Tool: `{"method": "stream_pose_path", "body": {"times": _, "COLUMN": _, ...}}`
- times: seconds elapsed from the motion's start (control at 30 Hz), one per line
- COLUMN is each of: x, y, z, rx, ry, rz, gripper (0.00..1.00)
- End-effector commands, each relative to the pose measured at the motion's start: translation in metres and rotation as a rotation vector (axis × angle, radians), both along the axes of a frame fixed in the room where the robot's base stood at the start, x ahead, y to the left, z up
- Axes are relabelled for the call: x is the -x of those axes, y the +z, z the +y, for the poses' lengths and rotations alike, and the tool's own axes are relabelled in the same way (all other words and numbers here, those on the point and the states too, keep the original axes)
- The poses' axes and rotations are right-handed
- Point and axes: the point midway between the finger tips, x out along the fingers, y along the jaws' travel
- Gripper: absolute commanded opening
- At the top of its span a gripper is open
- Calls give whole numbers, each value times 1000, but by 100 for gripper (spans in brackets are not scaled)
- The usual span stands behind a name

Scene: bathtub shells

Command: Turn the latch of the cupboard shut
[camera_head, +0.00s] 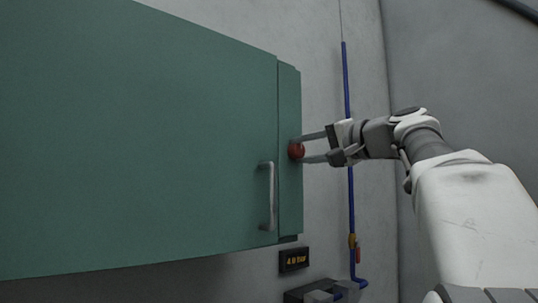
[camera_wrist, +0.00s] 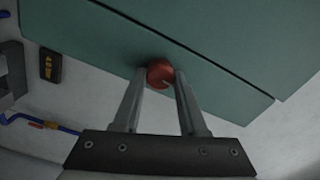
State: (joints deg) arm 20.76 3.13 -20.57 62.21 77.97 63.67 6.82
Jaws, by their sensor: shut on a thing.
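The green cupboard (camera_head: 140,140) hangs on the wall and fills the left of the head view. Its door looks closed against the narrow side strip (camera_head: 290,190). The latch (camera_head: 296,150) is a small round red knob on that strip. In the wrist view the red latch (camera_wrist: 160,73) sits between the fingertips, on the green surface. My gripper (camera_head: 303,148) reaches in from the right, with one finger above and one below the knob. In the wrist view my gripper (camera_wrist: 160,82) is shut on the latch. The latch's turn angle is hard to tell.
A grey bar handle (camera_head: 268,196) stands out from the door, left of and below the latch. A blue pipe (camera_head: 347,100) with a valve (camera_head: 352,240) runs down the wall behind my gripper. A small dark display (camera_head: 294,260) is below the cupboard.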

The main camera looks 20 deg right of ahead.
Motion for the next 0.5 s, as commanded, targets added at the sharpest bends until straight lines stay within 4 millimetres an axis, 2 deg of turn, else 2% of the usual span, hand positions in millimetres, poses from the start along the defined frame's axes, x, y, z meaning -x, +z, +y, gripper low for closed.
{"method": "stream_pose_path", "body": {"times": 0.5, "x": 0, "y": -1, "z": 0, "rx": 91, "ry": 0, "rz": -31, "gripper": 0}}
